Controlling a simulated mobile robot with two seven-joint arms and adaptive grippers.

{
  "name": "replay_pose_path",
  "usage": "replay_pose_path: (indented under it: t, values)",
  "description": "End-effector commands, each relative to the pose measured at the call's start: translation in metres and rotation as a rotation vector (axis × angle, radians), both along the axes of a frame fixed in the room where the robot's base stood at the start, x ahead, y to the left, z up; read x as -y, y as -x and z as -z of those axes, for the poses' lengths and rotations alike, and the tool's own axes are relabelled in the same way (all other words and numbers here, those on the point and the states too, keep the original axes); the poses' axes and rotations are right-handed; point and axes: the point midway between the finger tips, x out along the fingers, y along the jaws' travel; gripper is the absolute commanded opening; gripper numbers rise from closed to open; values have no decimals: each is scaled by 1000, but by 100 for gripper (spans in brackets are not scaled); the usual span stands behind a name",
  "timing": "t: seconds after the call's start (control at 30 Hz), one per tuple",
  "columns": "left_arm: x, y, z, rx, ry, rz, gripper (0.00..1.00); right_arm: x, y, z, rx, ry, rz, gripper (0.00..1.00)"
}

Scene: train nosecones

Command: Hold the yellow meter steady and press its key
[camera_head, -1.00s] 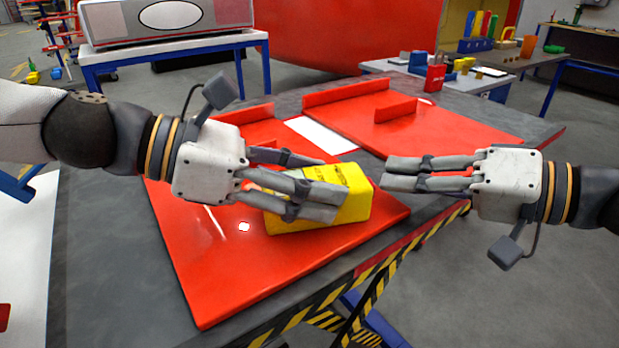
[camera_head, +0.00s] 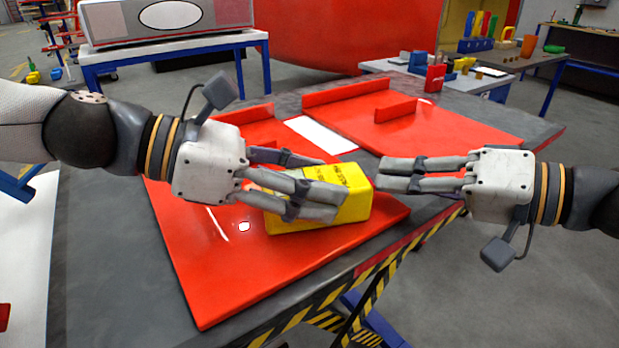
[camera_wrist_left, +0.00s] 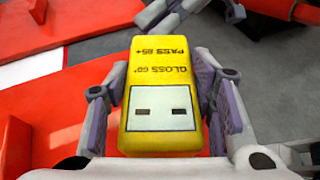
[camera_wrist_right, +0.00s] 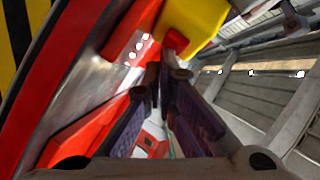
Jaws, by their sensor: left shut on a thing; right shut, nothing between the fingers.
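The yellow meter (camera_head: 355,200) lies on the red panel (camera_head: 215,270), near its right edge. My left gripper (camera_head: 328,186) is shut on the meter, with fingers along both sides. In the left wrist view the meter (camera_wrist_left: 160,75) sits between the fingers; its top shows black print and a pale display with two dark dashes. A red key (camera_wrist_right: 175,41) shows on the meter's end in the right wrist view. My right gripper (camera_head: 379,176) is shut and empty, its fingertips close to the meter's right end. In the right wrist view the fingertips (camera_wrist_right: 165,75) are just below the key; I cannot tell whether they touch it.
The red panel lies on a dark grey table (camera_head: 110,250) with a yellow-black striped edge (camera_head: 330,292). A second red panel (camera_head: 440,128) with upright ribs lies behind. Small coloured blocks stand on a further table (camera_head: 490,88). The space around my right arm is open.

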Motion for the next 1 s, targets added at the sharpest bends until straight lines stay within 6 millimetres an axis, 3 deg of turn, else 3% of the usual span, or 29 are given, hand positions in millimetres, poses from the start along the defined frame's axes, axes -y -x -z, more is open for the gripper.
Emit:
replay_pose_path:
  t: [0.03, 0.77, 1.0]
  values:
    - [0, 1, 7, -11, -8, 3, 8, -1, 0, 3, -4, 0, 0, 0]
    - [0, 1, 7, -10, -8, 3, 8, -5, 1, 2, -3, 0, 0, 0]
    - [0, 1, 7, -10, -8, 3, 8, 3, -2, 2, -2, -1, 2, 0]
